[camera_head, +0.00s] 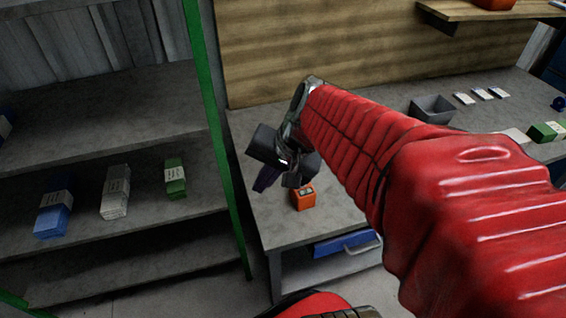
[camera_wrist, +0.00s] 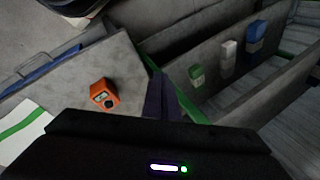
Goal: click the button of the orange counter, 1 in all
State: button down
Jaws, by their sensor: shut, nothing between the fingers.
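The orange counter (camera_head: 304,197) stands on the grey worktop near its front left corner, in the head view. In the wrist view the orange counter (camera_wrist: 104,94) is left of centre, with a pale display and a dark round spot on it. My gripper (camera_head: 266,179) hangs just left of the counter and higher, apart from it. In the wrist view my dark purple gripper fingers (camera_wrist: 160,97) are together with nothing between them, to the right of the counter.
A green-posted shelf (camera_head: 140,219) with blue, white and green boxes stands at the left. A blue drawer (camera_head: 343,244) is under the worktop (camera_head: 252,130). A grey bin (camera_head: 432,108) and small packets (camera_head: 481,94) lie at the back right.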

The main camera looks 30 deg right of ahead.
jog(key=w+d+f+m+t+y, duration=0.1)
jog(key=w+d+f+m+y, duration=0.1)
jog(key=w+d+m, duration=0.4)
jog(key=m+t, duration=0.3)
jog(key=m, duration=0.3)
send_over(305, 186)
jog(key=f, duration=0.2)
jog(key=shift+w+d+r, duration=0.1)
jog(key=shift+w+r, duration=0.05)
jog(key=shift+r, duration=0.05)
jog(key=shift+f, duration=0.1)
jog(key=shift+f, duration=4.35)
jog(key=shift+f, duration=0.85)
jog(key=shift+r, duration=0.9)
jog(key=shift+r, duration=0.15)
